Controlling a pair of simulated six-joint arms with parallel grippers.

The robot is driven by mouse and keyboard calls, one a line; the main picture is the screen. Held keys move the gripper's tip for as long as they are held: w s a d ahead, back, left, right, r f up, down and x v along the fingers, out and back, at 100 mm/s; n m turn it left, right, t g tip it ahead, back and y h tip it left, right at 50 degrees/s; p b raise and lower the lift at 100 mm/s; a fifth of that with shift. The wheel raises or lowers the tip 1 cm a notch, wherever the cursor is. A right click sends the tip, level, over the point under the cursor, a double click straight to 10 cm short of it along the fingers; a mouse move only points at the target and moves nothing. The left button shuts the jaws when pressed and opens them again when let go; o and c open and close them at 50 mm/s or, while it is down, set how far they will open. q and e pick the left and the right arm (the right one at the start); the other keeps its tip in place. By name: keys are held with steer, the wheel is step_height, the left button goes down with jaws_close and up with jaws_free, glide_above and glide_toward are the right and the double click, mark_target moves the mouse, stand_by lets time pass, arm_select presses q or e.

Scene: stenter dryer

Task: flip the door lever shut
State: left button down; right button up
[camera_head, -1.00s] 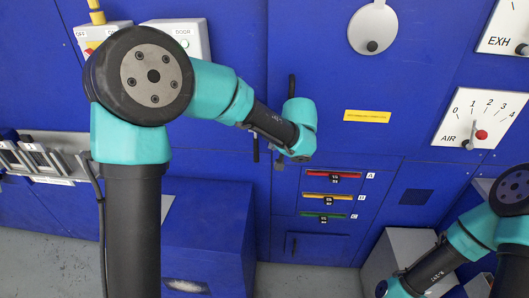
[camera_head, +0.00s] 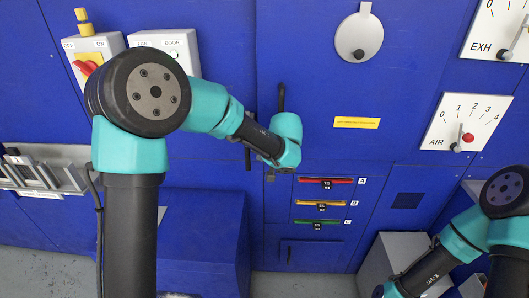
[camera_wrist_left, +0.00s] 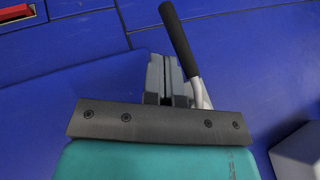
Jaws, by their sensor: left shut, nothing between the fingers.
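The lever shows best in the left wrist view, with a black grip (camera_wrist_left: 179,40) on a silver shaft (camera_wrist_left: 200,94). It stands close beside my left gripper (camera_wrist_left: 166,62), whose grey fingers are shut and empty. I cannot tell whether they touch the lever. In the head view a short dark bar that looks like this grip (camera_head: 247,158) hangs below my left forearm. My left gripper's tips (camera_head: 270,174) show just right of it, mostly hidden by the teal wrist. My right arm is at the lower right; its gripper is out of view.
A dark upright bar (camera_head: 281,97) stands on the blue panel above my left wrist. Red (camera_head: 327,181), yellow (camera_head: 320,202) and green (camera_head: 321,223) handles lie below right. A switch box (camera_head: 92,56) and DOOR box (camera_head: 164,48) are upper left. A grey box (camera_head: 398,249) stands lower right.

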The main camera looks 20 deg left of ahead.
arm_select(q)
steer(key=x, duration=0.5)
steer(key=shift+w+a+f, duration=0.1)
steer(key=shift+a+f, duration=0.1)
steer(key=shift+f, duration=0.1)
